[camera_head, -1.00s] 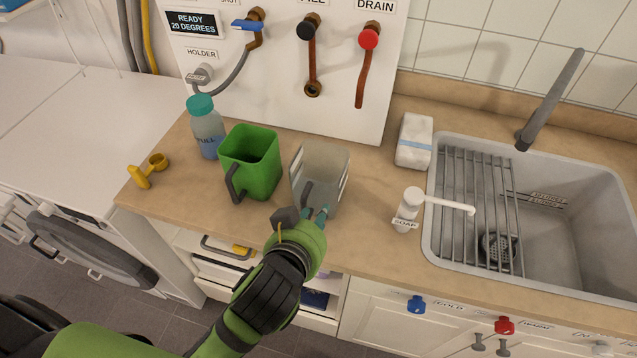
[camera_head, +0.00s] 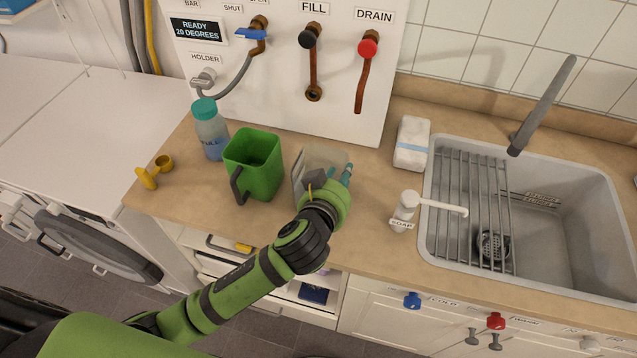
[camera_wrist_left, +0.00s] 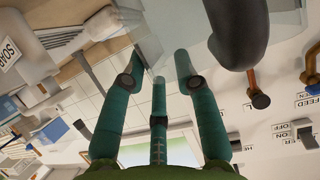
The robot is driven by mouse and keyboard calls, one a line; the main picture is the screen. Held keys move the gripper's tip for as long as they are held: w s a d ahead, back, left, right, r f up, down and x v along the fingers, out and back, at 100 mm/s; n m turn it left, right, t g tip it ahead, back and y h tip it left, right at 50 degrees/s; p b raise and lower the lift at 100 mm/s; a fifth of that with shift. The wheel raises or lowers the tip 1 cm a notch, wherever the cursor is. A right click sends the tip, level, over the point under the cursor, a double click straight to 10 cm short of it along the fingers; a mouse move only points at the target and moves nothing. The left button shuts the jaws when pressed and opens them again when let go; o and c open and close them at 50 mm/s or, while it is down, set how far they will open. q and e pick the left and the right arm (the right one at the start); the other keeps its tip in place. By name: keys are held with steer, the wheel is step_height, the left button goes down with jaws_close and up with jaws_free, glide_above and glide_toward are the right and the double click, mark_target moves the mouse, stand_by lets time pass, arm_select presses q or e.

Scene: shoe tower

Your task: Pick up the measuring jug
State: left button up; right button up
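The measuring jug (camera_head: 322,157) is a clear, see-through vessel on the wooden counter, right of the green jug (camera_head: 252,165). My left gripper (camera_head: 341,173) is at the jug's front right and hides much of its lower part. In the left wrist view, its teal fingers (camera_wrist_left: 153,70) are spread, with nothing seen clasped between them. The clear jug wall (camera_wrist_left: 172,18) and its dark handle (camera_wrist_left: 241,35) lie beyond the tips, the handle to the right. Whether a finger touches the jug I cannot tell. My right gripper is not in view.
A bottle with a teal cap (camera_head: 210,128) and a yellow scoop (camera_head: 153,172) stand to the left. A white soap dispenser (camera_head: 404,211), a white packet (camera_head: 412,144) and a sink (camera_head: 590,165) with a rack are to the right. A valve panel (camera_head: 345,100) rises behind.

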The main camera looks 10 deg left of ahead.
arm_select(q)
steer(key=shift+x, duration=1.1)
steer(key=shift+s, duration=0.1)
jaws_close()
